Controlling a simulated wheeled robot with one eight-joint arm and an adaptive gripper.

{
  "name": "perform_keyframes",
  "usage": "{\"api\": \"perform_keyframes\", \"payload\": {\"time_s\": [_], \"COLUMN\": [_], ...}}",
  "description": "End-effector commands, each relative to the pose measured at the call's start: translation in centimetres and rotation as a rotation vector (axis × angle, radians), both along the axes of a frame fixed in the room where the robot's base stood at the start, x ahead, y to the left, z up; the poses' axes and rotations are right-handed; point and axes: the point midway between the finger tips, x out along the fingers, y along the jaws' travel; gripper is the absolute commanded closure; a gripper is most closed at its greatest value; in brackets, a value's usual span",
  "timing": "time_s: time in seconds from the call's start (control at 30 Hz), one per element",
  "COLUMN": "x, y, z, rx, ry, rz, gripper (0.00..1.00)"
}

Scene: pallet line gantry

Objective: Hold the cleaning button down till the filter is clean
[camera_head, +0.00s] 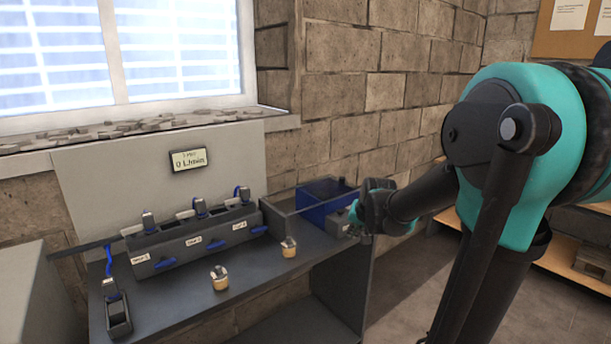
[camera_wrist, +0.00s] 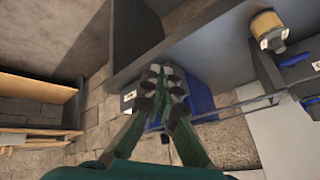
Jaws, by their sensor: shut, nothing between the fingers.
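My gripper (camera_head: 356,218) is shut and empty. It is at the right end of the bench, beside a blue tank (camera_head: 322,204) and a small grey box (camera_head: 338,224). In the wrist view the closed fingertips (camera_wrist: 162,72) lie over the bench edge, in front of the blue tank (camera_wrist: 201,98). The grey box with a white label (camera_wrist: 128,97) shows left of the fingers. I cannot make out the cleaning button or the filter; the fingers may cover the button. Whether the fingertips touch anything is unclear.
A display (camera_head: 188,159) on the back panel reads 0 L/min. A grey manifold (camera_head: 190,238) with several blue levers stands on the bench (camera_head: 250,284). Two brass-coloured fittings (camera_head: 219,278) (camera_head: 289,247) stand in front. Wooden shelving (camera_head: 575,253) is at the right.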

Motion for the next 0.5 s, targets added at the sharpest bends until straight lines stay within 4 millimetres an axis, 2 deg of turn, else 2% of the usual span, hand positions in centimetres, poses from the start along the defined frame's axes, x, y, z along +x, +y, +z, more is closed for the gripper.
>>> {"api": "perform_keyframes", "payload": {"time_s": [0.03, 0.1, 0.2, 0.3, 0.4, 0.5], "x": [-3.5, -7.9, -13.6, -18.2, -21.3, -23.0], "y": [-0.3, -0.7, -1.3, -1.8, -2.1, -2.3], "z": [-1.4, -3.4, -6.1, -8.4, -10.0, -10.9], "rx": [-0.033, -0.083, -0.144, -0.191, -0.221, -0.238], "ry": [0.026, 0.065, 0.118, 0.162, 0.193, 0.21], "rz": [0.031, 0.08, 0.145, 0.198, 0.235, 0.255], "gripper": [1.0, 1.0, 1.0, 1.0, 1.0, 1.0]}}
